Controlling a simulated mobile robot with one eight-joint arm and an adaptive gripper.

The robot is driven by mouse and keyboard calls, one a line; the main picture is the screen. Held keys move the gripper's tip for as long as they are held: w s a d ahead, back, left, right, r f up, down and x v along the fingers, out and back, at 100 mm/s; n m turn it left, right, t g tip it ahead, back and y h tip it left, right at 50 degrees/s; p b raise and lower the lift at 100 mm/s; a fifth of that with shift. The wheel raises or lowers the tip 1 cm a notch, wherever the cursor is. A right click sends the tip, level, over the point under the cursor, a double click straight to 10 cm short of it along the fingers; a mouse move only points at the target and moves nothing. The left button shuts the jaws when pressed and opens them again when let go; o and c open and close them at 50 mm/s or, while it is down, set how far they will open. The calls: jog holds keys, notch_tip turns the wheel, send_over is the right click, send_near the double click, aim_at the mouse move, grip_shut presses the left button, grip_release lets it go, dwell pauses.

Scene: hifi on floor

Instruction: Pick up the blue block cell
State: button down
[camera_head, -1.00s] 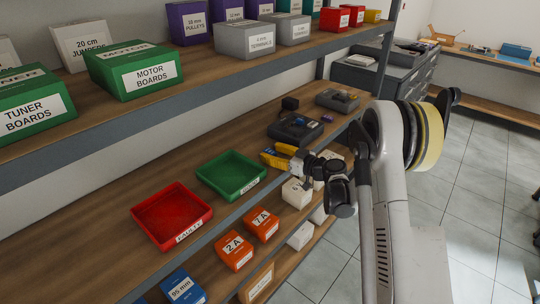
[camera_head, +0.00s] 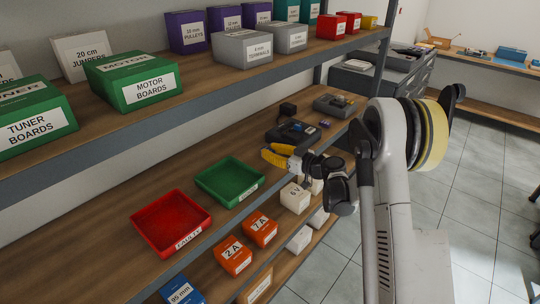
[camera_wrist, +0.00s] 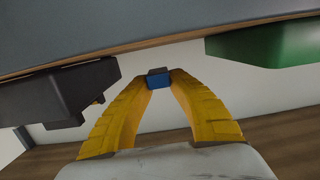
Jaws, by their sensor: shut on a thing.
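The blue block cell (camera_wrist: 158,80) is a small blue block with a dark grey end. In the wrist view it sits between the fingertips of my gripper (camera_wrist: 159,77), whose yellow fingers are closed on it. In the head view my gripper (camera_head: 267,154) is above the lower shelf board, between the green tray and a dark device. The block cannot be made out there. A small bluish block (camera_head: 325,124) lies beside the dark device (camera_head: 293,132).
The green tray (camera_head: 205,188) and red tray (camera_head: 148,233) stand on the lower board (camera_head: 110,235). Another dark device (camera_head: 337,106) stands farther back. The upper shelf (camera_head: 190,78) holds labelled bins and overhangs the back. White and orange bins (camera_head: 234,258) sit below the front edge.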

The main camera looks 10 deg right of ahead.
jog(key=w+d+r+p, duration=0.1)
jog(key=d+r, duration=0.1)
jog(key=d, duration=0.1)
jog(key=w+d+r+p, duration=0.1)
jog(key=w+d+r, duration=0.1)
jog(key=d+r, duration=0.1)
jog(key=w+d+r+p, duration=0.1)
jog(key=d+r, duration=0.1)
jog(key=d, duration=0.2)
jog(key=shift+w+d+r+p, duration=0.3)
jog(key=shift+d+r, duration=0.1)
